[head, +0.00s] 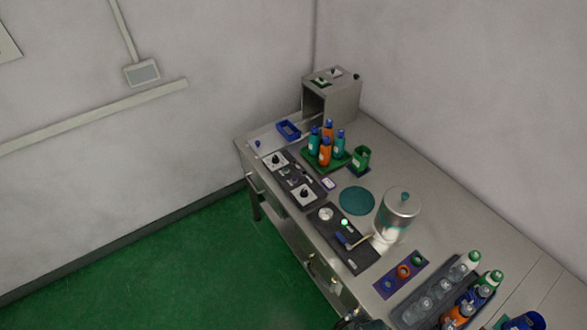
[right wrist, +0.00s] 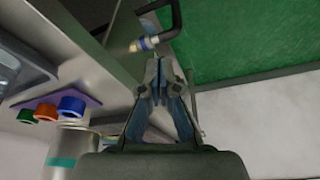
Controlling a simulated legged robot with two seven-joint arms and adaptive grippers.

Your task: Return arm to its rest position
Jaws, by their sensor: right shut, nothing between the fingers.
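My right gripper (right wrist: 157,68) shows in the right wrist view with its two fingers together and nothing between them. It is beside the metal table edge, with the green floor beyond. A dark bent bar with a blue and white end (right wrist: 145,43) shows just past the fingertips; I cannot tell whether they touch. In the head view a dark part (head: 360,322), perhaps of my right arm, shows at the bottom edge by the table front. My left gripper is in neither view.
The metal table (head: 440,218) holds a clear dome (head: 397,222), a lever plate (head: 360,258), a purple strip with coloured rings (head: 388,287), a green tray (head: 313,160) of bottles and a dark bottle rack (head: 408,318). A grey box (head: 345,100) stands at the back. The green floor (head: 190,265) is clear.

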